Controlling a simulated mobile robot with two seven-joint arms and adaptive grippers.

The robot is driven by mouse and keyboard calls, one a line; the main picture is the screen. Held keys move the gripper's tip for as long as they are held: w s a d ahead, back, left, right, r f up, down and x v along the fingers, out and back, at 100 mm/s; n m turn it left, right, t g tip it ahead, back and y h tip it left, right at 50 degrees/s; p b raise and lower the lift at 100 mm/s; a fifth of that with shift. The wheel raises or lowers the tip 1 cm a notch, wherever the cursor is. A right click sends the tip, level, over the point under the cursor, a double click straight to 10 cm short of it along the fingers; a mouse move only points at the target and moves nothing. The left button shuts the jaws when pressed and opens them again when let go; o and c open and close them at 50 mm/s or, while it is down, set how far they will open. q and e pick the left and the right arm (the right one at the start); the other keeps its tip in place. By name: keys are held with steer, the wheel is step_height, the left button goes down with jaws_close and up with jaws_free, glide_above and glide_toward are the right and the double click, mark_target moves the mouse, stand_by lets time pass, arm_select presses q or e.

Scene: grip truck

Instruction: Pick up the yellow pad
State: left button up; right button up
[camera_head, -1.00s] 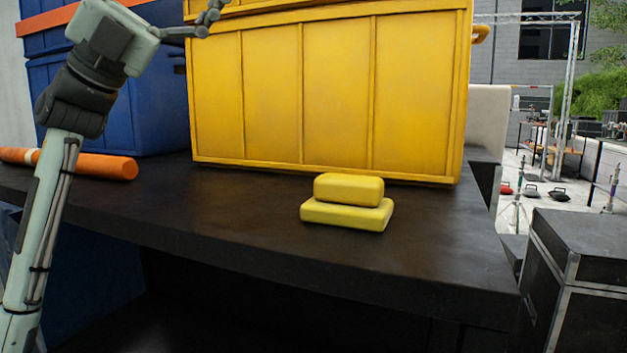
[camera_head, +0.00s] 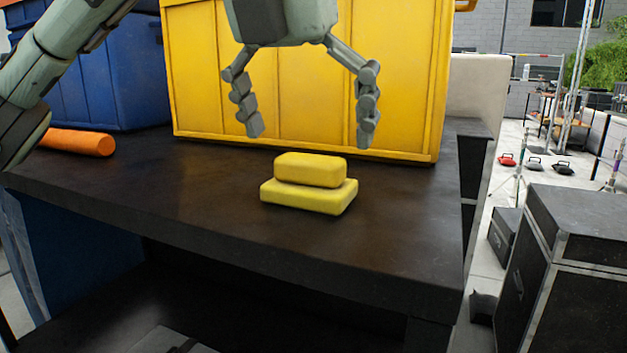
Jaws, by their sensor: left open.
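The yellow pad (camera_head: 309,190) lies on the dark tabletop (camera_head: 190,190) near the middle of the view. It looks like a smaller rounded block sitting on a wider flat one; I cannot tell whether they are one piece. My left gripper (camera_head: 309,136) hangs above and slightly behind the pad in the picture, fingers pointing down and spread wider than the upper block. It is open and empty, with a visible gap above the pad. My right gripper is not in view.
A large yellow crate (camera_head: 205,90) stands close behind the pad. A blue crate (camera_head: 115,85) and an orange cylinder (camera_head: 85,142) are at the left. Black cases (camera_head: 575,240) stand right of the table. The tabletop around the pad is clear.

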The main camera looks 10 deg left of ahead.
mark_target(308, 158)
arm_select(q)
steer(key=x, duration=0.5)
steer(key=shift+s+a, duration=0.1)
steer(key=shift+s, duration=0.1)
steer(key=c, duration=1)
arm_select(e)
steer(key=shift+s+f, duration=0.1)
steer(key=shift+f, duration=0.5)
arm_select(q)
steer(key=shift+r, duration=0.15)
